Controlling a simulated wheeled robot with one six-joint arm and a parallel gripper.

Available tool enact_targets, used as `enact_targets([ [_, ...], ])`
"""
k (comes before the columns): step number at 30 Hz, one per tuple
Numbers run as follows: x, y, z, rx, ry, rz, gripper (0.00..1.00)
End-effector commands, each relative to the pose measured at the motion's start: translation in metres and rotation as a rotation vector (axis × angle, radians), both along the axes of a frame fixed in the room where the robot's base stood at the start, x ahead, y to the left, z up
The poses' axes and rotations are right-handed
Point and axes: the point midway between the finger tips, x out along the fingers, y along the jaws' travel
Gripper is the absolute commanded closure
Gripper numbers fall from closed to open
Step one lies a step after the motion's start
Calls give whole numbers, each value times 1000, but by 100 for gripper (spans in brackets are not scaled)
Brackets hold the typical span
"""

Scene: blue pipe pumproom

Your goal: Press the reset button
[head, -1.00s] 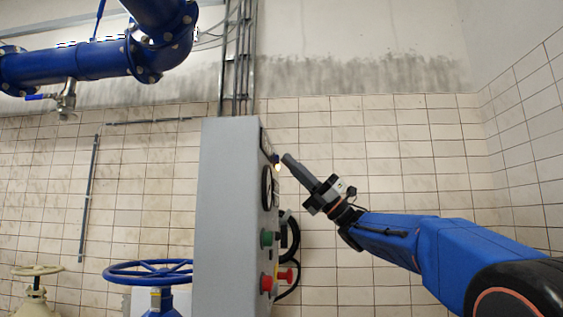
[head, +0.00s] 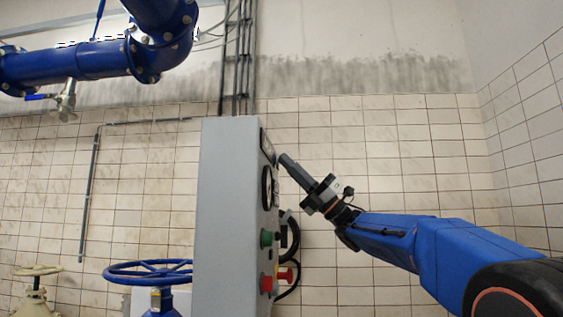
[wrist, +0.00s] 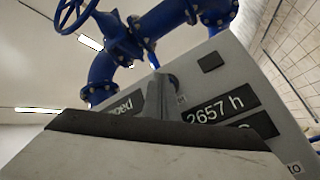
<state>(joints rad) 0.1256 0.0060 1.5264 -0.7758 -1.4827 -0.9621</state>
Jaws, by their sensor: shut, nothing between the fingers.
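The grey control cabinet (head: 226,220) stands in the middle of the head view, its front facing right and seen at a steep angle. My gripper (head: 284,159) is shut and empty, its tip at the upper part of that front. Whether it touches cannot be told from the head view. In the wrist view my gripper (wrist: 154,100) covers part of the panel. A small round dark-blue button (wrist: 173,81) shows just beside the fingertip, partly hidden. No readable reset label shows.
Lower on the cabinet are a green button (head: 266,238), a red button (head: 266,284) and a red mushroom knob (head: 286,275). The wrist view shows an hour display (wrist: 222,104) reading 2657 h. A blue handwheel (head: 148,271) stands left of the cabinet.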

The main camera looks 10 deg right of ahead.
Motion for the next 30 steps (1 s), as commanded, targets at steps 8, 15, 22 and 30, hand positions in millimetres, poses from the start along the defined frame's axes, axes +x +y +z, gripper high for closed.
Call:
enact_targets([
  [8,0,1,0,0,0,0,100],
  [15,-1,-3,0,-1,0,-1,100],
  [22,-2,-7,0,0,1,-1,100],
  [30,-3,-11,0,-1,0,-1,100],
])
